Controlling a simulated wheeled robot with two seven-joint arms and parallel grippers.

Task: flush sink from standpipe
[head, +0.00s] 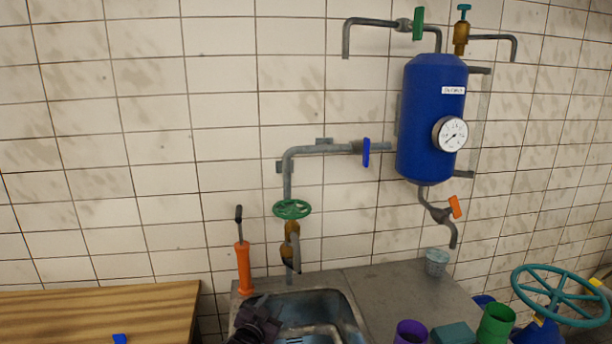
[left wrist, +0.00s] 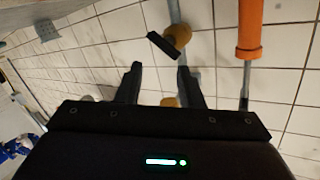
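The standpipe (head: 288,184) rises on the tiled wall behind the sink (head: 325,308). It bears a green handwheel (head: 292,209) over a brass valve body (head: 291,240), with a downturned spout below. My left gripper (head: 262,318) is dark and low in the head view, over the left part of the sink, in front of and below the valve. In the left wrist view its two fingers (left wrist: 160,78) are apart, with nothing visibly held. Brass fittings (left wrist: 195,22) and a dark handle-like piece (left wrist: 170,44) show beyond them. My right gripper is not in view.
An orange hand pump (head: 244,268) stands left of the standpipe. A grey cup (head: 437,262), a purple cup (head: 410,332) and a green cup (head: 495,324) are right of the sink. A blue tank (head: 425,118) with a gauge (head: 450,134) hangs above. A wooden table (head: 100,313) is left.

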